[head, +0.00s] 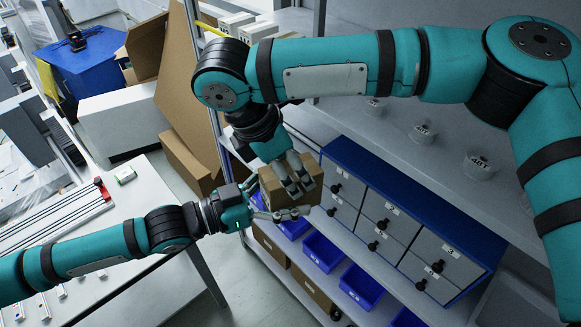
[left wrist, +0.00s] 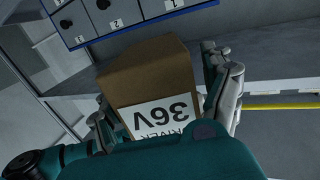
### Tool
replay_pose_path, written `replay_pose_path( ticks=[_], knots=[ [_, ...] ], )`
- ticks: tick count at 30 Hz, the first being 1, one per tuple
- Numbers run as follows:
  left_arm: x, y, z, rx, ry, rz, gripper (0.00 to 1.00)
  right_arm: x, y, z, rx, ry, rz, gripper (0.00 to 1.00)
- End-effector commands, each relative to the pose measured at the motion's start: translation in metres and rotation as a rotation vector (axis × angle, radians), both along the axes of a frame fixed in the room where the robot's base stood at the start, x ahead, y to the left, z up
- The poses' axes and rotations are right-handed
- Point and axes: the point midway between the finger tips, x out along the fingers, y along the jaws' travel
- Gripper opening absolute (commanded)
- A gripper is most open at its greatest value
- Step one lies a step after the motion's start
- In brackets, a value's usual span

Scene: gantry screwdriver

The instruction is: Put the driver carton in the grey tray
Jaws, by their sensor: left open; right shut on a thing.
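The driver carton (head: 308,194) is a brown box held up in front of the shelf rack. My right gripper (head: 293,178) reaches down from above and is shut on it. My left gripper (head: 268,205) is open at the carton's lower left side. In the left wrist view the carton (left wrist: 148,72) shows a white label with "36V" and sits between the spread left fingers; whether they touch it I cannot tell. I cannot make out the grey tray in either view.
A blue cabinet with grey numbered drawers (head: 388,222) stands on the shelf behind the carton. Blue bins (head: 322,251) and brown boxes (head: 297,285) fill the shelf below. A white worktable (head: 150,205) is at left, with large opened cardboard (head: 187,95) behind it.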

Motion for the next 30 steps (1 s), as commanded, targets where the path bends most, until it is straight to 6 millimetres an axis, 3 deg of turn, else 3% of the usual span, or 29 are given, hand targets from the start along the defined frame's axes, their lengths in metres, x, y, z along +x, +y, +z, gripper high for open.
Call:
replay_pose_path(
  ticks=[12, 21, 26, 30],
  knots=[
    [-0.035, 0.072, 0.002, 0.006, 0.001, 0.005, 0.82, 0.000, 0.000, 0.001, 0.001, -0.001, -0.001, 0.09],
    [-0.050, 0.102, 0.003, 0.003, 0.001, 0.003, 0.82, 0.000, 0.000, 0.000, 0.001, -0.001, -0.001, 0.09],
    [-0.032, 0.107, -0.016, 0.040, -0.016, 0.031, 0.82, 0.000, 0.000, 0.000, 0.001, -0.001, -0.001, 0.09],
    [0.008, 0.115, -0.062, 0.125, -0.045, 0.106, 0.82, 0.000, 0.000, 0.000, 0.001, -0.001, -0.001, 0.09]
  ],
)
